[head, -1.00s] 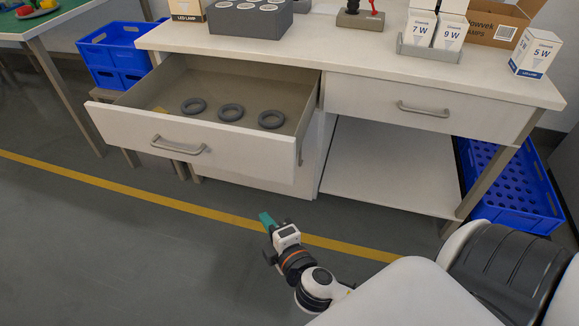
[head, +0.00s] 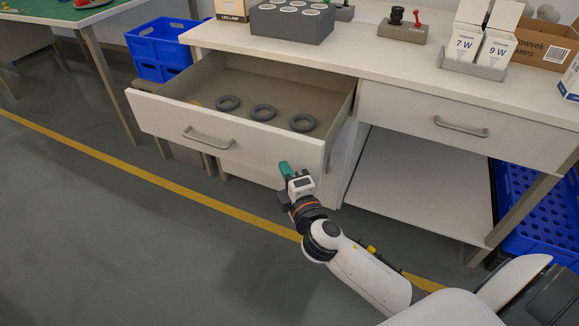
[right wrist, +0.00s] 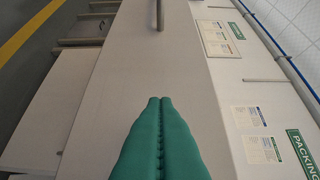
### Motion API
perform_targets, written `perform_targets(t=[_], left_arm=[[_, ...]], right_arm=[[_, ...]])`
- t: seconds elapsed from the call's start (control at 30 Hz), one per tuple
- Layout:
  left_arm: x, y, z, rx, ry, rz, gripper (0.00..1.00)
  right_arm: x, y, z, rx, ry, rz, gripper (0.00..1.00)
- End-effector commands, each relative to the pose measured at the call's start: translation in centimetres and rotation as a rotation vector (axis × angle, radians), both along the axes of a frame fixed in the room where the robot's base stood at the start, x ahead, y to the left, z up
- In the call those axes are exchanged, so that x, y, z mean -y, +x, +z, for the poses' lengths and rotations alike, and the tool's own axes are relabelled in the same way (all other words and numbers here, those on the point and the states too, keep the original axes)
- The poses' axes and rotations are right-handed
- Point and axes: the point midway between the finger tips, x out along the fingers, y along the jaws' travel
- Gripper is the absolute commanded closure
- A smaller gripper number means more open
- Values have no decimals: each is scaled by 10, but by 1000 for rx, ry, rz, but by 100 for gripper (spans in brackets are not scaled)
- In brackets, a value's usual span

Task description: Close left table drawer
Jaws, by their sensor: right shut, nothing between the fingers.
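The left table drawer (head: 228,133) is pulled out of the white table, its front standing well forward of the table edge. Its bar handle (head: 209,138) is on the front face. Several dark grey rings lie inside, one of them a ring (head: 263,112) near the middle. My right gripper (head: 286,170) with green fingers is shut and empty, near the lower right end of the drawer front. In the right wrist view the shut fingertips (right wrist: 160,98) point at a pale panel, with a handle (right wrist: 160,14) above them. I cannot tell whether they touch it. My left gripper is not in view.
The right drawer (head: 455,125) is shut. A shelf (head: 425,190) lies below it, and a blue crate (head: 530,215) stands at the right. Blue crates (head: 160,45) stand left of the table. A grey block (head: 292,25) and boxes stand on top. The floor in front is clear.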

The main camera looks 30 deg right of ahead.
Motion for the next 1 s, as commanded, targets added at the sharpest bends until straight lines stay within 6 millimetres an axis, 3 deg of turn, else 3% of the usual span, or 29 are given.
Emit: perform_targets(t=[0.2,0.67,0.87,1.0], left_arm=[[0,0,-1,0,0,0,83],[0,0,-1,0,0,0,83],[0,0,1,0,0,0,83],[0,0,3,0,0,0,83]], right_arm=[[12,9,0,0,1,0,100],[15,11,0,0,1,0,100],[33,25,1,2,-2,-2,100],[57,44,2,3,-2,-4,100]])
